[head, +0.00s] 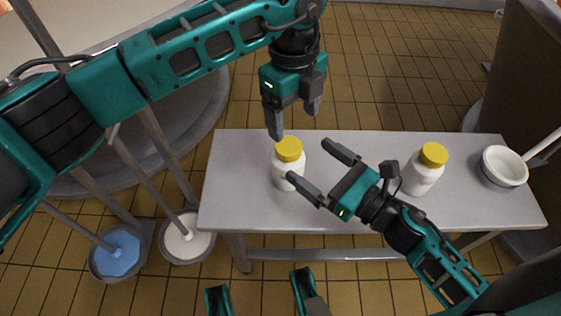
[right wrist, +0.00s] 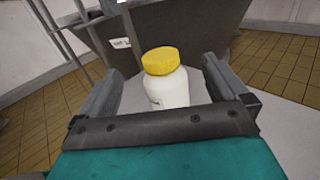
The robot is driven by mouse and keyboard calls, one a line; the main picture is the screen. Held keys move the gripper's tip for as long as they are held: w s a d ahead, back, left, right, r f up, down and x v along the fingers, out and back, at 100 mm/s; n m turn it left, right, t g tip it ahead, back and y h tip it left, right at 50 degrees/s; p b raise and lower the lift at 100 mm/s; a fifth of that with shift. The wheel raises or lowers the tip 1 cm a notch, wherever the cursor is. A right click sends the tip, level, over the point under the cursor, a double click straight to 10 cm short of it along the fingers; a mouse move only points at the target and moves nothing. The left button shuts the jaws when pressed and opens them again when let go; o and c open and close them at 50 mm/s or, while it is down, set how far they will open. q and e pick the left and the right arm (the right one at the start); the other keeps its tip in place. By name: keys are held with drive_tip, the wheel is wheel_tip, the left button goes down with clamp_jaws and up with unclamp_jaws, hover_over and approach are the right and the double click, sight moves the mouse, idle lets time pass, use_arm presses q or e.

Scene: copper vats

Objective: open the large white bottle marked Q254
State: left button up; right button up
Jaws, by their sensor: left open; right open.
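A white bottle (head: 284,172) with a yellow cap (head: 289,149) stands upright on the left half of the bench. A second white bottle (head: 417,180) with a yellow cap stands farther right. I cannot read a marking on either. My left gripper (head: 294,119) points down, open, just above and behind the left bottle's cap. My right gripper (head: 307,159) is open and reaches in from the right, its fingertips close to the left bottle. In the right wrist view a white bottle (right wrist: 170,91) with a yellow cap (right wrist: 161,60) stands between the open fingers, apart from both.
The grey bench (head: 240,200) has bare room at its left end. A white bowl (head: 502,167) with a handle sits at its right end. Buckets with blue (head: 117,252) and white (head: 187,238) contents stand on the tiled floor at left. Large vats stand behind.

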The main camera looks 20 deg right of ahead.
sight(286, 167)
use_arm(q)
drive_tip(key=shift+w+a+r, duration=0.1)
drive_tip(key=shift+w+a, duration=0.2)
drive_tip(key=shift+w, duration=0.05)
use_arm(e)
drive_tip(key=shift+f, duration=0.25)
wheel_tip(286, 167, down, 8)
drive_tip(key=shift+r, duration=0.25)
drive_tip(key=x, duration=0.7)
drive_tip(key=shift+w+a, duration=0.2)
drive_tip(key=shift+w, duration=0.05)
